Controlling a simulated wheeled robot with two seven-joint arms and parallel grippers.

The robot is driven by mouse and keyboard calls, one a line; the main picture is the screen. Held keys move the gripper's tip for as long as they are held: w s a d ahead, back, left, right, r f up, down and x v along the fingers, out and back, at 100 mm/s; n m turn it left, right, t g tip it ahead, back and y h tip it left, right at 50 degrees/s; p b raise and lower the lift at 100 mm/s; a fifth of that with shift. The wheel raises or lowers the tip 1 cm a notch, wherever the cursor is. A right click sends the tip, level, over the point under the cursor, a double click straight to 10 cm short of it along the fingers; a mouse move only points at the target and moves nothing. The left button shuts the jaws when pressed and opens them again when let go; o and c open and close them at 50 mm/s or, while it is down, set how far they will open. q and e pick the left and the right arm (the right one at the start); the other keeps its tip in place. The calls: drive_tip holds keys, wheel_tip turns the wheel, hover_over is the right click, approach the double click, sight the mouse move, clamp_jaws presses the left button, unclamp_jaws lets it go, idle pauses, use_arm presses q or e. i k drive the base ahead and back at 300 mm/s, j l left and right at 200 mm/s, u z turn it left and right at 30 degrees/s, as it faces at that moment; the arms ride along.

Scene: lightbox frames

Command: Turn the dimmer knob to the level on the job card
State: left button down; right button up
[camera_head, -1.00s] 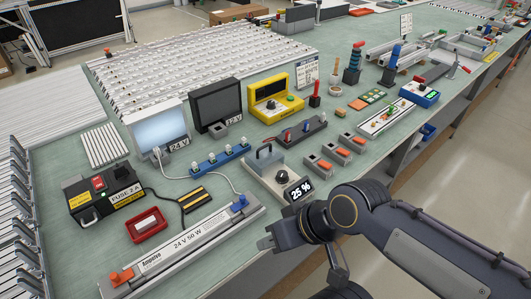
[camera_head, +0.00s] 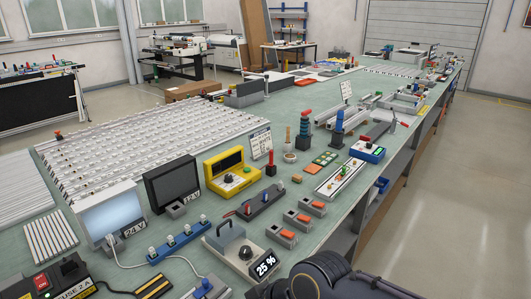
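The dimmer is a pale box (camera_head: 222,256) near the front edge of the bench, with a round black dimmer knob (camera_head: 245,253) on top. The display (camera_head: 264,265) beside the knob reads 25 %. A small white card with print (camera_head: 260,142) stands behind the yellow meter; its text is too small to read, and I cannot tell if it is the job card. My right arm comes in at the bottom, just in front of the dimmer. Its gripper end (camera_head: 258,292) is dark and cut off by the lower picture edge. My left gripper is out of view.
A blue strip with several lamp holders (camera_head: 180,243) lies left of the dimmer, and orange-topped switch blocks (camera_head: 297,219) lie to its right. The yellow meter (camera_head: 231,173) and a dark monitor (camera_head: 171,183) stand behind. The aisle floor (camera_head: 455,200) is clear.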

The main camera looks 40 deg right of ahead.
sight(246, 253)
drive_tip(key=z, duration=1.35)
drive_tip(key=i+l+z, duration=0.15)
drive_tip(key=z, duration=0.2)
drive_tip(key=i+l+z, duration=0.15)
drive_tip(key=z, duration=0.25)
drive_tip(key=l, duration=0.1)
